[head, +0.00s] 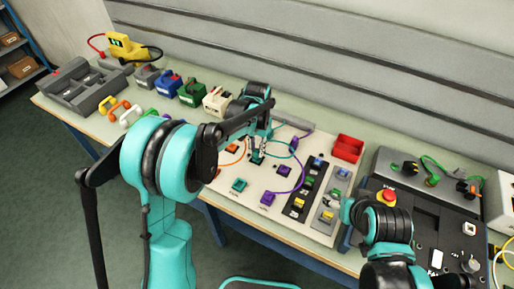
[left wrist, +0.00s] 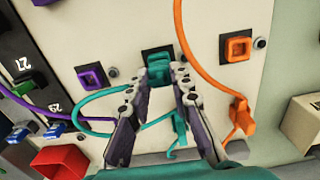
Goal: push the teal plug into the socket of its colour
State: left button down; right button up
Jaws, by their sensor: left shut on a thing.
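My left gripper (head: 257,150) is shut on the teal plug (left wrist: 160,72), which shows between the two fingertips (left wrist: 163,84) in the left wrist view. The plug is at a black-framed place (left wrist: 149,53) in the back row of the pale panel (head: 222,187). I cannot tell how deep it sits, as the fingers hide its sides. A teal cable (left wrist: 80,107) loops from it to a teal fitting (left wrist: 180,124) at the panel's edge. Another teal socket (head: 239,185) is in the front row, clear of the gripper. My right gripper is not clearly visible.
An orange socket (left wrist: 236,48) and a purple socket (left wrist: 92,103) flank the plug. Orange (left wrist: 188,65) and purple (head: 302,180) cables arch nearby. A black strip of switches (head: 303,193) and a red bin (head: 348,148) stand to the right in the head view.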

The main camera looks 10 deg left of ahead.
pick_arm(q)
jog(key=shift+f, duration=0.45)
jog(key=c, duration=0.8)
grip_release()
notch_tip(320, 180, up, 9)
jog(key=p, duration=0.5)
jog(key=shift+f, duration=0.2)
jog(key=shift+f, duration=0.1)
